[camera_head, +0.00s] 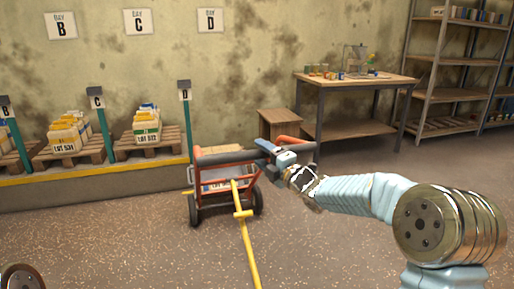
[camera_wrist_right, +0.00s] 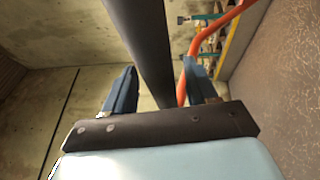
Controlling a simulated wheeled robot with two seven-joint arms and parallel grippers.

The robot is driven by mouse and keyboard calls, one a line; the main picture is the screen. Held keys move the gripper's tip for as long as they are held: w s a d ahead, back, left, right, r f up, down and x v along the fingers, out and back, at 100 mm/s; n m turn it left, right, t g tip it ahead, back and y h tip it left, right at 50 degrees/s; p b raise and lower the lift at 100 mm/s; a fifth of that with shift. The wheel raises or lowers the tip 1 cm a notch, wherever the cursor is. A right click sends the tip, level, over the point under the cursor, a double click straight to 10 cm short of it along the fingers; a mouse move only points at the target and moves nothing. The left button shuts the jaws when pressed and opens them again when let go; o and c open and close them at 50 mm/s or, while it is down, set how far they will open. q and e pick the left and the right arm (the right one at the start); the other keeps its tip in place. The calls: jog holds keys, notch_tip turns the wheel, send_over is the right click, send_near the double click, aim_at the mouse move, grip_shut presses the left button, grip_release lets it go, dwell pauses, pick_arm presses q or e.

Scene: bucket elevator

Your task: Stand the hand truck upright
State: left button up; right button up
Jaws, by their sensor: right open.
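The hand truck (camera_head: 192,178) has a red frame and two black wheels on the floor, in front of the pallets. Its frame looks tilted rather than upright; the exact angle is hard to tell. A box with a printed label shows inside the frame. My right gripper (camera_head: 268,151) is at the truck's upper right, by its dark bar. In the right wrist view the gripper (camera_wrist_right: 160,88) is open, with the dark bar (camera_wrist_right: 143,40) running between its two blue fingers. An orange-red tube (camera_wrist_right: 216,32) curves past the right finger. My left gripper is out of view.
A yellow bar or strap (camera_head: 247,245) runs from the truck across the floor towards me. Pallets (camera_head: 150,146) with labelled bags stand on a ledge at left. A wooden crate (camera_head: 278,121), a workbench (camera_head: 350,82) and shelving (camera_head: 455,58) stand behind.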

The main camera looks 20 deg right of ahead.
jog(key=shift+x, duration=1.35)
grip_shut()
